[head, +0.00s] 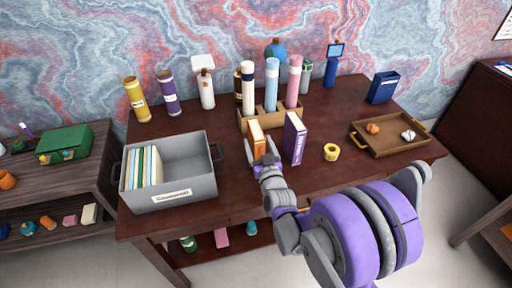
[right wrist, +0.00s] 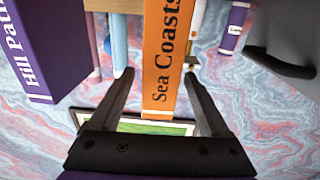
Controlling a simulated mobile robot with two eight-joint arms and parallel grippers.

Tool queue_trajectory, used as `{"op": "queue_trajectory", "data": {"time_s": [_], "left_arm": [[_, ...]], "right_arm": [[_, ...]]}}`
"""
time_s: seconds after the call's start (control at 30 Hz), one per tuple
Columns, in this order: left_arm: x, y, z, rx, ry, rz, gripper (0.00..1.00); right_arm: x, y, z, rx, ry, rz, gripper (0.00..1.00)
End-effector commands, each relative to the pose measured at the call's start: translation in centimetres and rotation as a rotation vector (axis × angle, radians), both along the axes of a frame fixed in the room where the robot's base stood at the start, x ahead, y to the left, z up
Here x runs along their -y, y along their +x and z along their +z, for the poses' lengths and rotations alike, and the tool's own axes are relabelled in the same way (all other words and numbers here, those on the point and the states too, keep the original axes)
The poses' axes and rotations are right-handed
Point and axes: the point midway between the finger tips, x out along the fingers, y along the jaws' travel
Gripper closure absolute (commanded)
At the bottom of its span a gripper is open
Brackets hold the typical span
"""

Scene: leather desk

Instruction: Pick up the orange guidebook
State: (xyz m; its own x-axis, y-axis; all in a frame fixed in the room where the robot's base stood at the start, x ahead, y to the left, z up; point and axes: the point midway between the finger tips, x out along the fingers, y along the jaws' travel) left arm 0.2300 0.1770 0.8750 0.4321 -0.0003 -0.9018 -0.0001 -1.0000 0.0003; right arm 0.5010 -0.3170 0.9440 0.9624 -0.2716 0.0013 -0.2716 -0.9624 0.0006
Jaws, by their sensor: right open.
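The orange guidebook (head: 257,138) stands upright on the desk, in front of the wooden holder. In the right wrist view the guidebook (right wrist: 164,52) shows an orange spine lettered "Sea Coasts". My right gripper (head: 262,156) is open at the guidebook. In the right wrist view its two dark fingers (right wrist: 158,78) lie on either side of the spine, with visible gaps. The lower front of the guidebook is partly hidden by the gripper in the head view. My left gripper is not in view.
A purple book (head: 294,138) stands close on the right. A grey bin (head: 196,183) with several books is on the left. The wooden holder (head: 253,121) with several tubes is behind. Yellow tape (head: 331,152) and a wooden tray (head: 405,150) are farther right.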

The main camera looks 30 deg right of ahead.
Motion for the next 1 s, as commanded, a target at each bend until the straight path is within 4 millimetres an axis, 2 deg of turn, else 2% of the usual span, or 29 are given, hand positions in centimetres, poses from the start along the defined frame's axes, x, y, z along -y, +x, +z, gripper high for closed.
{"op": "queue_trajectory", "data": {"time_s": [0.1,0.2,0.47,0.57,0.9,0.93,1.0], "left_arm": [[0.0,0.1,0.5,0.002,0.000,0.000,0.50],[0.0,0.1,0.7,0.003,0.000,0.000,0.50],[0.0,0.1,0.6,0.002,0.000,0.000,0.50],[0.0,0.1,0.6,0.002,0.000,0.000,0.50],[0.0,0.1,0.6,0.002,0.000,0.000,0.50],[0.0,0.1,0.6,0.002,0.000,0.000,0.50],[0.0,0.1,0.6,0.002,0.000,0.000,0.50]], "right_arm": [[0.6,1.9,0.2,0.001,0.000,0.000,0.20],[0.9,2.9,0.1,0.000,0.000,0.000,0.20],[1.0,3.2,0.1,0.000,0.001,0.000,0.20],[1.0,3.2,0.1,0.000,0.001,0.000,0.34],[1.0,3.2,0.1,0.000,0.001,0.000,0.96],[1.0,3.2,0.1,0.000,0.001,0.000,1.00],[1.0,3.2,0.1,0.000,0.001,0.000,1.00]]}}
